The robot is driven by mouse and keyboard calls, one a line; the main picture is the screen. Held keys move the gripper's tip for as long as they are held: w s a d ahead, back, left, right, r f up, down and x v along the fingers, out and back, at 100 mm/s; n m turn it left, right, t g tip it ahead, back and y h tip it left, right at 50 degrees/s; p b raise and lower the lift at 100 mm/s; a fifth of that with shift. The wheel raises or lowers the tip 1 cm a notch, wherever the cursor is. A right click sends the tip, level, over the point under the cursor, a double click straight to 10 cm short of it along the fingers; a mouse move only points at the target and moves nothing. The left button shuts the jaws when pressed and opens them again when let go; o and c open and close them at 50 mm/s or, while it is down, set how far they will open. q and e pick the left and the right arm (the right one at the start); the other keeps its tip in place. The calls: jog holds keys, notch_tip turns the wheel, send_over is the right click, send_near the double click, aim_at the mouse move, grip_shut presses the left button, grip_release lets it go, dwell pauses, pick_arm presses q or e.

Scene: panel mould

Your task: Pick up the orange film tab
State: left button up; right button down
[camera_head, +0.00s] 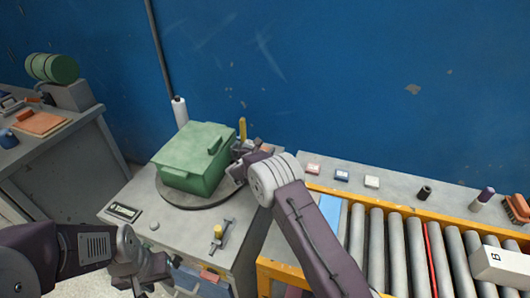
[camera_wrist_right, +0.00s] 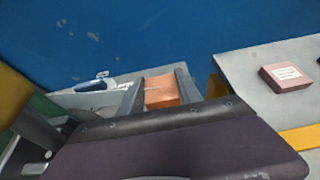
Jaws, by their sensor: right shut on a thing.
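The green mould (camera_head: 192,160) sits on a round dark plate on the grey table in the head view. My right gripper (camera_head: 240,160) is at the mould's right side, beside an upright yellow handle (camera_head: 242,128). In the right wrist view, the mould (camera_wrist_right: 38,104) shows at the left edge, close to dark grey gripper parts. My left gripper (camera_head: 152,272) is low in the head view, away from the mould; its jaw opening is unclear.
A clamp with a yellow knob (camera_head: 218,232) stands at the table's front. A roller conveyor (camera_head: 405,240) with a white box (camera_head: 500,264) fills the right. A pink box (camera_head: 314,168) sits on the rear ledge.

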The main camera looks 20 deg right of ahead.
jog(key=r+v, duration=0.1)
jog(key=v, duration=1.4)
jog(key=shift+w+r, duration=0.15)
jog(key=shift+r, duration=0.2)
